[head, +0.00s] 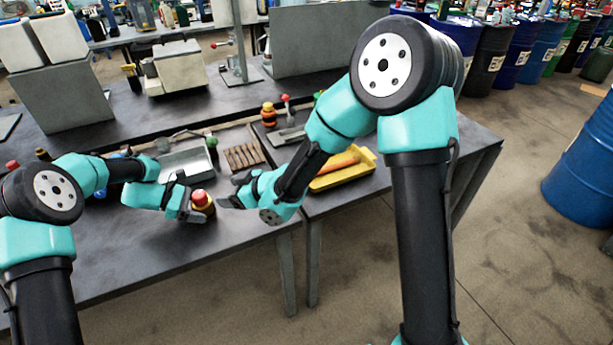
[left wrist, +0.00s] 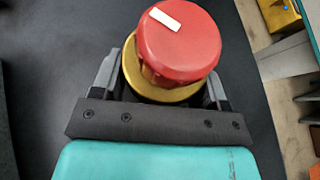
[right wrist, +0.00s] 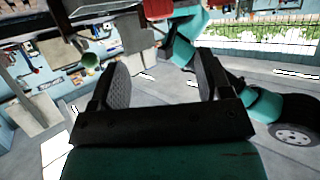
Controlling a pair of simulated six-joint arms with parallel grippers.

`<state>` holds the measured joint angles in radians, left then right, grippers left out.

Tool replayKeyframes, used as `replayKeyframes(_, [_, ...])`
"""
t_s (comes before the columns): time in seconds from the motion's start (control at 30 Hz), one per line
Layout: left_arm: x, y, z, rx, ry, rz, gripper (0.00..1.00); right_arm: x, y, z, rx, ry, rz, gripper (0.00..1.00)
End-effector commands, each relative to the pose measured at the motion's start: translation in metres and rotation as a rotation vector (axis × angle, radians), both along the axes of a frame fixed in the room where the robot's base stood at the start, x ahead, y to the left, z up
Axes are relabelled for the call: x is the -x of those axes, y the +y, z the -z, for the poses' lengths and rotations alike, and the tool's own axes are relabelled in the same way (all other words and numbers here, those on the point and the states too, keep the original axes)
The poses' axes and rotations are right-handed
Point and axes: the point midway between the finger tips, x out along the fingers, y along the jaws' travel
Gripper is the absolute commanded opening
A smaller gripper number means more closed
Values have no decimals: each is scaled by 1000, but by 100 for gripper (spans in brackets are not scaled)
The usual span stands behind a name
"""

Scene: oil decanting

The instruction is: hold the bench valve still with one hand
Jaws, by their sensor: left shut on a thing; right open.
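The bench valve (head: 202,197) has a red knob over a yellow base and stands near the front of the dark bench. In the left wrist view the red knob (left wrist: 178,48) has a white mark on top. My left gripper (head: 193,207) is shut on the valve, its two fingers on either side of the yellow part below the knob. The lowest part of the valve is hidden by the gripper. My right gripper (head: 234,192) is open and empty, in the air to the right of the valve. It also shows in the right wrist view (right wrist: 163,80) with nothing between its fingers.
A grey metal tray (head: 187,160) lies behind the valve. A yellow tray (head: 358,174) holding an orange item lies to the right, behind my right arm. An orange-and-dark object (head: 268,114) stands farther back. The bench front left of the valve is clear.

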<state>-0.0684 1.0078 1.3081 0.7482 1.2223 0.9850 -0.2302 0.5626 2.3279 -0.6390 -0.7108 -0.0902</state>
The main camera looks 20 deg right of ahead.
Motion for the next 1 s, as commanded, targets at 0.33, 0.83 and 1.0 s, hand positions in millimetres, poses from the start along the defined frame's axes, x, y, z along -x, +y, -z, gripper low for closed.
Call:
replayKeyframes(0.33, [0,0,0,0,0,0,54,-16,-52,13,48,56,48,72])
replayKeyframes(0.83, [0,0,0,0,0,0,54,-29,-126,31,122,138,124,72])
replayKeyframes(1.0, [0,0,0,0,0,0,54,-31,-151,37,149,165,151,72])
